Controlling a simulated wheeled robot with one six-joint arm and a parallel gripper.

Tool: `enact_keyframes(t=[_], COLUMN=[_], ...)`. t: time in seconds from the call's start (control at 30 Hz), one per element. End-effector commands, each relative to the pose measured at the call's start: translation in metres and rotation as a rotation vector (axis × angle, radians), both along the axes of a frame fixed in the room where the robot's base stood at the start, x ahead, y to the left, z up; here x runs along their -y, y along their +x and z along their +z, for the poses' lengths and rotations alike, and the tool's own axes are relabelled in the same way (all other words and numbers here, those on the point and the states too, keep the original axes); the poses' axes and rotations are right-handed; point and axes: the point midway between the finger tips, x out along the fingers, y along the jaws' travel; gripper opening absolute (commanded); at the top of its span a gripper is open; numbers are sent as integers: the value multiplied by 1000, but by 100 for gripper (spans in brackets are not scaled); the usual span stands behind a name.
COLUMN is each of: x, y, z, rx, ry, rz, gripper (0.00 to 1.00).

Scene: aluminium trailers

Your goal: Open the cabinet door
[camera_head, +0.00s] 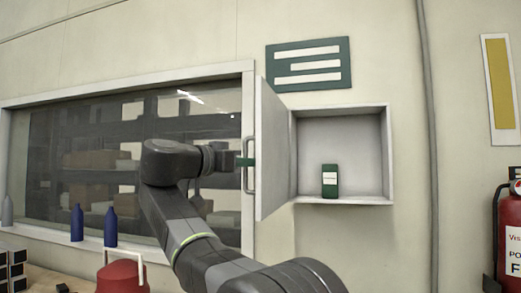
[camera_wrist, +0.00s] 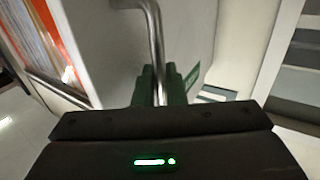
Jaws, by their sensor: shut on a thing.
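The white wall cabinet (camera_head: 344,111) has its door (camera_head: 272,150) swung wide open to the left, and its inside shows. A vertical metal bar handle (camera_head: 249,165) sits on the door's outer face. My gripper (camera_head: 245,162) reaches the handle from the left. In the wrist view, my gripper's green fingers (camera_wrist: 160,87) are shut on the handle (camera_wrist: 155,38), with the door's outer face (camera_wrist: 105,50) behind it. A small green box with a white label (camera_head: 330,182) stands on the cabinet floor.
A framed window (camera_head: 90,150) lies left of the cabinet, with blue bottles (camera_head: 110,228) on its sill. A red container (camera_head: 122,275) is below. A red extinguisher (camera_head: 510,235) stands at the far right. A green sign (camera_head: 308,64) hangs above the cabinet.

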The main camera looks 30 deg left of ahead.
Motion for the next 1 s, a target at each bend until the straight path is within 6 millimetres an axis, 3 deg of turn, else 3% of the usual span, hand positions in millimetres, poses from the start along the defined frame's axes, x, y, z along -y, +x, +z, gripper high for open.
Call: enact_keyframes(t=[0.23,0.73,0.77,0.83,1.0], x=[-14,-17,-17,-17,-17], y=[-2,-3,-3,-3,-3], z=[1,-1,-2,-2,-1], rx=[2,2,2,2,2], ry=[-2,-2,-2,-2,-1], rz=[-48,-60,-60,-59,-59], gripper=[0,0,13,25,25])
